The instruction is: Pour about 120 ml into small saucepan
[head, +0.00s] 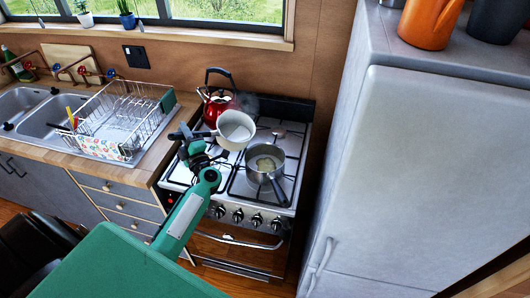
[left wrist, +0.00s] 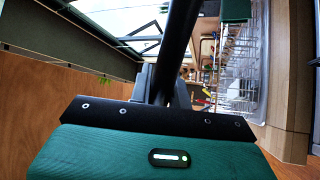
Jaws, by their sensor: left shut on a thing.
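My left gripper (head: 187,133) is shut on the dark handle of a light-coloured pan (head: 233,143). The handle also shows in the left wrist view (left wrist: 181,40), running up between the fingers. The pan is held above the stove, just up and left of the small saucepan, and looks somewhat tilted. Its inside looks white; I cannot tell how much liquid is in it. The small grey saucepan (head: 262,178) stands upright on the front right burner, its dark handle toward the front. Something pale yellow lies in it. No stream between the two is visible. My right gripper is not in view.
A red kettle (head: 213,109) stands on the stove (head: 238,185) close behind the held pan. A dish rack (head: 120,120) and sink lie left. A tall grey fridge (head: 410,150) with orange and dark vessels on top stands right.

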